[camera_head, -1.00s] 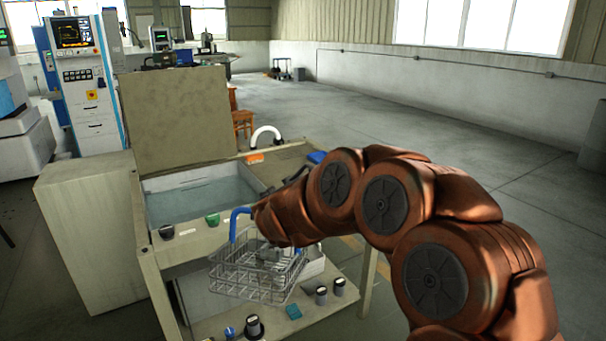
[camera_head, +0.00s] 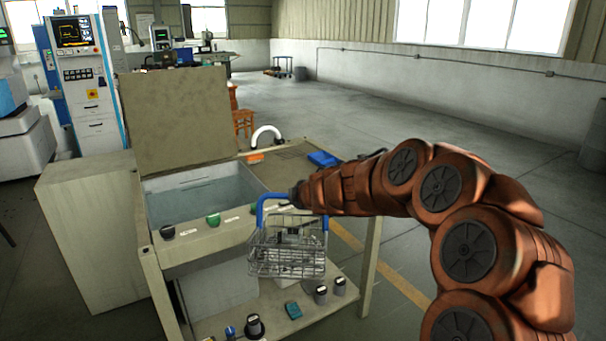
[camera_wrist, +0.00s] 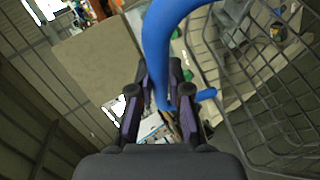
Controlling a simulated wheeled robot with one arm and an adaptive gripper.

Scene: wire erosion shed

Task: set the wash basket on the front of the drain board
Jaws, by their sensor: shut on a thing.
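The wash basket (camera_head: 288,259) is a wire basket with a blue handle. My gripper (camera_head: 294,200) is shut on that handle, and the basket hangs roughly level in front of the bench, its base above the lower shelf. In the wrist view my gripper's fingers (camera_wrist: 161,88) close around the blue handle (camera_wrist: 158,45), with the basket's wires (camera_wrist: 262,95) at the right. The drain board (camera_head: 292,163) appears to be the dark flat top right of the sink, behind and above the basket. My arm hides part of its front and right.
The water-filled sink (camera_head: 205,190) has a raised lid (camera_head: 175,118) behind it. Several knobs line the front rim. Dark-capped jars (camera_head: 321,294) stand on the lower shelf (camera_head: 345,310).

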